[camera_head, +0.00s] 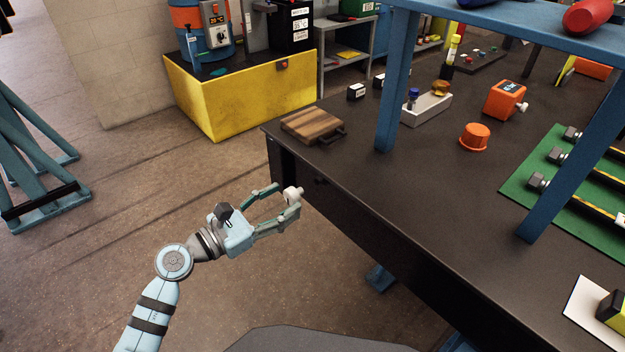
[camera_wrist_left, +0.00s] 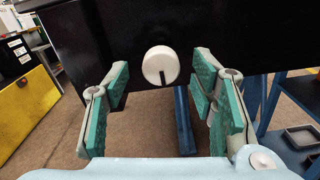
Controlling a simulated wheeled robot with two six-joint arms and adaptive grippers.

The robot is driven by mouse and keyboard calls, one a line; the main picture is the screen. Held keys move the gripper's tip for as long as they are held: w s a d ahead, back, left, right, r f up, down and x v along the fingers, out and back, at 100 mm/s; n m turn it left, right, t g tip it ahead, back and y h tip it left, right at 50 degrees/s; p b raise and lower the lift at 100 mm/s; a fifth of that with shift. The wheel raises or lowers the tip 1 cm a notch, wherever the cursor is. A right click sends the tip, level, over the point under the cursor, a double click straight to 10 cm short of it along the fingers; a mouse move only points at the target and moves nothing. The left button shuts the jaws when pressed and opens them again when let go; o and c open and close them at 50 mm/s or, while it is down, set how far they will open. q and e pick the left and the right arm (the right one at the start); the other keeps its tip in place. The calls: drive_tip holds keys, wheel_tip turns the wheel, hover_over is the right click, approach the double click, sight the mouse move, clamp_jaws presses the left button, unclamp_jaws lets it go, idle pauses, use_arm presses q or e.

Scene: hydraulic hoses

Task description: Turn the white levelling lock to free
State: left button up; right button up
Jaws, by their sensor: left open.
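The white levelling lock (camera_head: 292,193) is a round white knob on the dark side of the workbench. In the left wrist view the knob (camera_wrist_left: 161,66) faces me, with a short black mark running down from near its middle. My left gripper (camera_head: 277,202) is open, with its green-padded fingers apart. In the left wrist view the fingers (camera_wrist_left: 165,90) stand to either side of the knob, and I see a gap on both sides. I cannot tell how deep the knob lies between them. My right gripper is not in view.
The dark workbench (camera_head: 420,190) has a blue frame (camera_head: 391,95) rising from it. A wooden board (camera_head: 312,125) lies near its corner above the knob. A yellow containment base (camera_head: 235,95) stands on the floor behind.

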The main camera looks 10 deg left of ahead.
use_arm(q)
drive_tip(key=shift+x, duration=1)
drive_tip(key=shift+w, duration=0.15)
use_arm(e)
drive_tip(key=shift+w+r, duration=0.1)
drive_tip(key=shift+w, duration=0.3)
use_arm(q)
drive_tip(key=shift+d, duration=0.25)
drive_tip(key=c, duration=1.1)
drive_tip(key=shift+c, duration=0.2)
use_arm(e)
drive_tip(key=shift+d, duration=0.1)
